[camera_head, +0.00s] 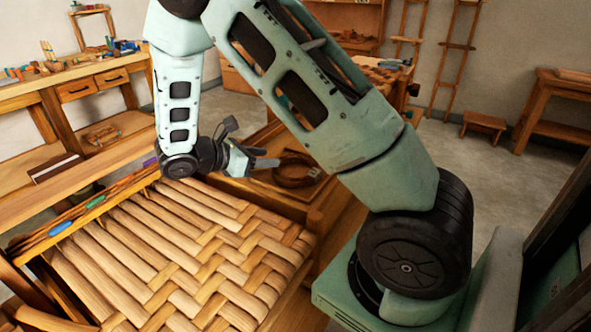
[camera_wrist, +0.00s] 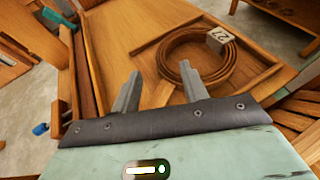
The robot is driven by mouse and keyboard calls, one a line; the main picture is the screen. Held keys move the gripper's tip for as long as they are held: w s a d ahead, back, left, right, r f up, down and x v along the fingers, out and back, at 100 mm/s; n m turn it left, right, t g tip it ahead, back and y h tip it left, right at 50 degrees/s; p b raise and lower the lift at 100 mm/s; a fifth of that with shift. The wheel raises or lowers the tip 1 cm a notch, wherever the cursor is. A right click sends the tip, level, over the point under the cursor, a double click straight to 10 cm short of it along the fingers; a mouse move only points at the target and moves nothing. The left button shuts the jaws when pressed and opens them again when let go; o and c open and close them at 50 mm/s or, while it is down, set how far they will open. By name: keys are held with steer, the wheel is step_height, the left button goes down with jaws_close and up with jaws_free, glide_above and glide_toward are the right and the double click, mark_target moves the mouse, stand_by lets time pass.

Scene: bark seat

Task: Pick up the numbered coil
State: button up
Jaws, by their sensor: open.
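The numbered coil (camera_wrist: 168,62) is a flat brown ring of wound strip with a pale tag (camera_wrist: 220,38) that appears to read 27. It lies in a shallow wooden tray (camera_wrist: 262,76) in the wrist view. In the head view the coil (camera_head: 296,170) lies beyond the woven seat, just right of my gripper. My gripper (camera_head: 266,158) is open and empty, left of the coil in the head view. In the wrist view the fingers (camera_wrist: 160,90) show in front of the coil, the right one overlapping its near edge. I cannot tell their height above it.
A workbench (camera_head: 75,88) with tools stands at the back left. A small stool (camera_head: 484,125) and a side table (camera_head: 555,100) are at the right. Open floor (camera_head: 455,165) lies between.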

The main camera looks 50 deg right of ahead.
mark_target(282, 158)
steer(key=x, duration=0.5)
steer(key=shift+s+d, duration=0.1)
steer(key=shift+d, duration=0.05)
jaws_close()
steer(key=shift+f, duration=0.1)
